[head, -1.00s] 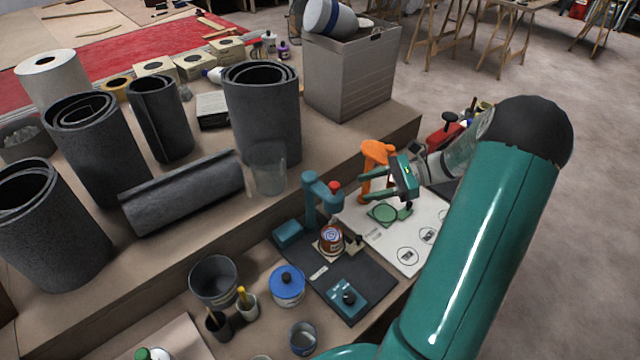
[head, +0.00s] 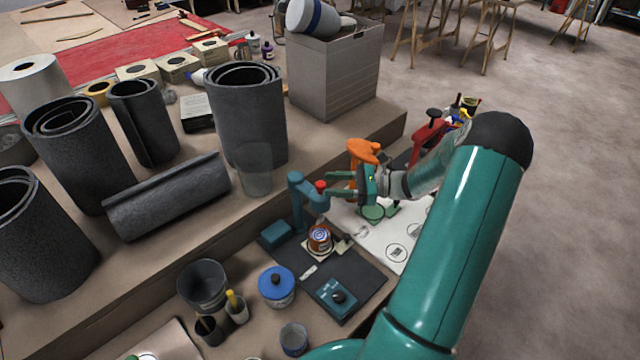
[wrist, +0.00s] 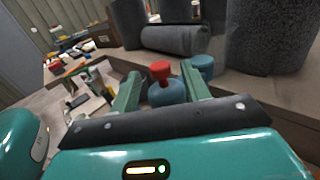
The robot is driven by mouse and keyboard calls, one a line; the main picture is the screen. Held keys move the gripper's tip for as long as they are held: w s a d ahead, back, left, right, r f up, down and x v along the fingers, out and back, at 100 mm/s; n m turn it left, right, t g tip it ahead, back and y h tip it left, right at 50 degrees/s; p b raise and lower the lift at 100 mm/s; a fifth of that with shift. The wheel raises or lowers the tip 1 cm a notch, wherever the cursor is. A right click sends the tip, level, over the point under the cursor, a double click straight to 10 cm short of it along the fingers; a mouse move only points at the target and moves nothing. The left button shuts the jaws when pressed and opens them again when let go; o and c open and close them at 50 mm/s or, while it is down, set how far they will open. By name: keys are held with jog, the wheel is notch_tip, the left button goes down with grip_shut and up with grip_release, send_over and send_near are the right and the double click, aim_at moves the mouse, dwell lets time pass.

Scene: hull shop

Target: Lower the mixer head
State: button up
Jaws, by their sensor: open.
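The mixer is a blue stand (head: 299,208) on a dark mat, with an arm reaching over from its post and a red knob (head: 320,185) at the arm's end. A jar with a label (head: 320,238) stands below the arm. My gripper (head: 331,184) is open, with its green fingers pointing left at the red knob. In the wrist view the red knob (wrist: 160,70) and the blue mixer head (wrist: 166,94) show between the two spread fingers. I cannot tell whether either finger touches it.
An orange tool (head: 361,152) and a green ring-shaped piece (head: 373,212) are by a white sheet (head: 390,240) behind and below my gripper. A blue-lidded pot (head: 276,287) and cups stand in front. Dark rolls (head: 246,115) stand on the raised ledge behind.

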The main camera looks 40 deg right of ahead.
aim_at(320, 184)
jog(key=shift+x, duration=2.05)
grip_shut()
notch_tip(320, 184, down, 11)
jog(key=shift+s+f, duration=0.1)
grip_release()
jog(key=v, duration=1.3)
jog(key=shift+s+d, duration=0.25)
jog(key=shift+d, duration=0.05)
